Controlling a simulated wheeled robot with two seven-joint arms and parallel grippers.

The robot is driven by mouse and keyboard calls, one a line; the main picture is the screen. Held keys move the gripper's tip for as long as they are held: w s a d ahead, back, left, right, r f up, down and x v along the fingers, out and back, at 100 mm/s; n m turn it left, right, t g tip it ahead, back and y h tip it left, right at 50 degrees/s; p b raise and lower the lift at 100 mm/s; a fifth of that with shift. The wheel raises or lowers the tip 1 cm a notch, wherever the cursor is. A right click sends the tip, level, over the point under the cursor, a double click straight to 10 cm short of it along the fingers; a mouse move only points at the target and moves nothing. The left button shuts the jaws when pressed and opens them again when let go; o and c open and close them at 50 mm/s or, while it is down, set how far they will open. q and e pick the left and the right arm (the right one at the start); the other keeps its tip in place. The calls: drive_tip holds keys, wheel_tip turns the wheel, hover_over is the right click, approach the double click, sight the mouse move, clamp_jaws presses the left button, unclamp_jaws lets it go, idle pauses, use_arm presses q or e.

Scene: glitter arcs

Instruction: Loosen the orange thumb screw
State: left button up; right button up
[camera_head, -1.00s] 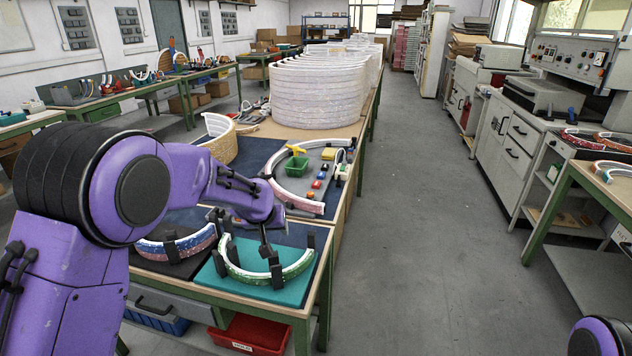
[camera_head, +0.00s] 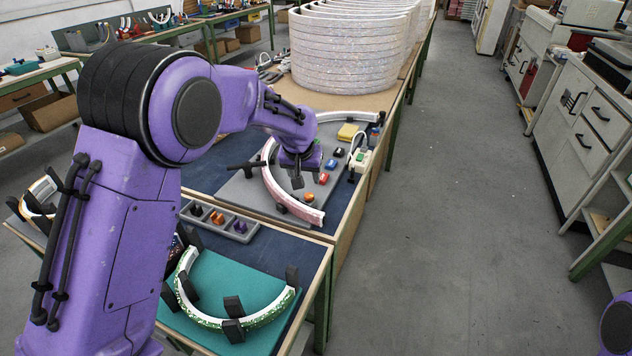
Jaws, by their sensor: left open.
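My left gripper (camera_head: 298,178) is open, pointing down over the grey board (camera_head: 238,197) by the white and pink arc (camera_head: 296,205). An orange knob-like piece (camera_head: 309,197) stands on that board just right of and below the gripper, apart from it. Another orange piece (camera_head: 217,218) sits in the middle compartment of a small grey tray (camera_head: 253,230) nearer me. I cannot tell which is the thumb screw. Red (camera_head: 323,178), blue (camera_head: 331,164) and black (camera_head: 339,152) pieces stand in a row behind the first orange one. My right gripper is out of view.
A green glittery arc (camera_head: 212,322) stands between black blocks on a teal mat (camera_head: 228,276) in front. A yellow block (camera_head: 347,132) and a white device (camera_head: 359,158) are near the board's back right. Stacked white arcs (camera_head: 350,55) stand behind.

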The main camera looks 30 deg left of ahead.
sight(309, 195)
use_arm(q)
drive_tip(key=p+x, duration=0.1)
drive_tip(key=x, duration=0.8)
drive_tip(key=shift+f, duration=0.4)
clamp_jaws()
